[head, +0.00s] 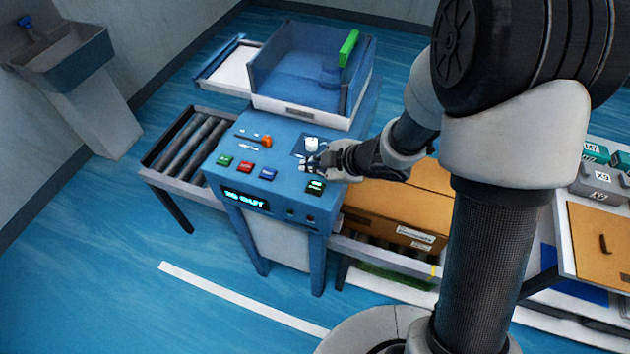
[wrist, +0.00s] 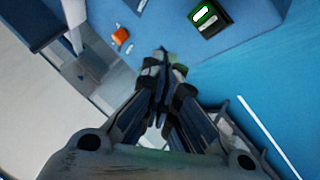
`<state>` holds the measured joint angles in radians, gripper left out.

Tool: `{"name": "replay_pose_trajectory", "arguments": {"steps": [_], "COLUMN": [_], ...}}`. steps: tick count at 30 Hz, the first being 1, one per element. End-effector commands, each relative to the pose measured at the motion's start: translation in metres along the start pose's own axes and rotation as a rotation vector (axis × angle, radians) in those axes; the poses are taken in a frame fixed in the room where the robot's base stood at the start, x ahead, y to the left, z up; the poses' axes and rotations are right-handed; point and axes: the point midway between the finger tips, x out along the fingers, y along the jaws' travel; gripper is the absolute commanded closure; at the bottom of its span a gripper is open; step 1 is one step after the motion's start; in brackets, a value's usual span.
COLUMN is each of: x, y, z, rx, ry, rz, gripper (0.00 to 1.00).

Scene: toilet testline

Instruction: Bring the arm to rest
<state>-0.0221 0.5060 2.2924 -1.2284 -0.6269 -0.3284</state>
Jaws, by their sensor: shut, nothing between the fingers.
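My gripper (head: 310,162) is over the right part of the blue machine's control panel (head: 232,178) in the head view, close to a white knob or switch (head: 312,143). In the wrist view my gripper (wrist: 163,55) has its fingers together, with nothing between them. A green-lit button (wrist: 204,16) and an orange knob (wrist: 120,36) show beyond the fingertips. I cannot tell whether the fingers touch the panel. My arm reaches in from the right side of the head view.
The panel has green, red and blue buttons (head: 268,174) and a lit display (head: 245,199). A blue open-topped bin (head: 300,95) stands behind it. A roller conveyor (head: 190,145) is at left, a cardboard box (head: 395,222) at right. The floor in front is clear.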

Motion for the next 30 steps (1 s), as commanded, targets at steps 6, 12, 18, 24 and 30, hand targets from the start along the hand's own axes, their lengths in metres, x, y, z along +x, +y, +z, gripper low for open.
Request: {"name": "replay_pose_trajectory", "arguments": {"steps": [6,12,18,24,30], "x": [0.001,0.001,-0.031,-0.127,-0.222], "y": [-0.001,0.000,0.032,0.065,0.030], "z": [0.001,0.001,0.019,0.052,0.060], "rx": [0.000,0.001,0.078,0.365,0.762], "ry": [0.000,-0.003,-0.144,-0.423,-0.591], "rz": [-0.001,0.002,0.103,0.318,0.464], "gripper": [1.00,1.00,1.00,1.00,1.00]}}
